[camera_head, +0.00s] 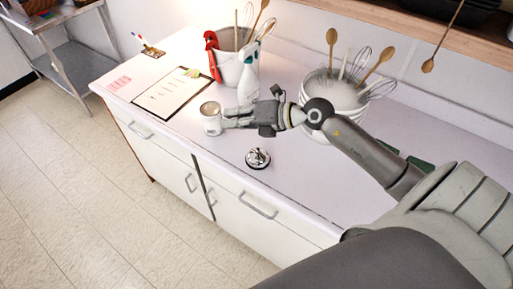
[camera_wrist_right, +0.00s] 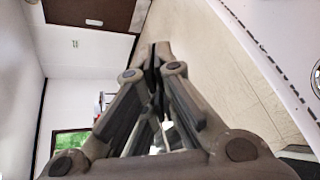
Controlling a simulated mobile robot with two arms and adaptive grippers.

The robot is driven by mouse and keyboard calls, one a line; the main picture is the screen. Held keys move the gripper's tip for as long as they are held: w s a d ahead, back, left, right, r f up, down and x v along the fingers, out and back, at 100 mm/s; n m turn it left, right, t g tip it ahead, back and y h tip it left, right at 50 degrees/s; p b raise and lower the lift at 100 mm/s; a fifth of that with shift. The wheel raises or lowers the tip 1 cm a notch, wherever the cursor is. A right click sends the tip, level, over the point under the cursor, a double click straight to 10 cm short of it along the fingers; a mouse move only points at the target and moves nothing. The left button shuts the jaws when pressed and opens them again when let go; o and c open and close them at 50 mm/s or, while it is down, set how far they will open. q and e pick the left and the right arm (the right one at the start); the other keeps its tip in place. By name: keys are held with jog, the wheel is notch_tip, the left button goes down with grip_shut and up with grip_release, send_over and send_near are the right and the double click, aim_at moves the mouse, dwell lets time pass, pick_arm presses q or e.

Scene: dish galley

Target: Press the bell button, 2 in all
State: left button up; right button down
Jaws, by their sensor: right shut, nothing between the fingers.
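The bell (camera_head: 258,157) is a small silver dome on a dark base. It stands on the white counter near its front edge. My right gripper (camera_head: 226,118) reaches over the counter, up and to the left of the bell in the head view, and is apart from it. Its fingers are shut with nothing between them, as the right wrist view (camera_wrist_right: 156,58) also shows. At the right edge of the wrist view a round shiny part is cut off. My left gripper is out of view.
The white counter (camera_head: 300,190) is clear around the bell. Behind stand two white utensil crocks (camera_head: 229,75) (camera_head: 345,97) with whisks and wooden spoons. A clipboard (camera_head: 172,92) lies left of the mug. A steel cart (camera_head: 75,65) stands far left.

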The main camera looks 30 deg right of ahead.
aim_at(258, 149)
jog(key=d+f+n+g+h, duration=0.1)
jog(key=d+f+h, duration=0.3)
jog(key=d, duration=0.4)
jog(key=shift+d+g, duration=0.3)
jog(key=shift+g, duration=0.5)
notch_tip(258, 149, down, 9)
jog(key=b, duration=0.6)
dwell(0.6)
jog(key=shift+f+b, duration=0.35)
jog(key=shift+b, duration=0.1)
jog(key=shift+f+b, duration=0.4)
jog(key=shift+f, duration=0.15)
dwell(0.5)
jog(key=shift+r, duration=0.15)
jog(key=shift+r+p, duration=0.75)
jog(key=shift+r, duration=0.1)
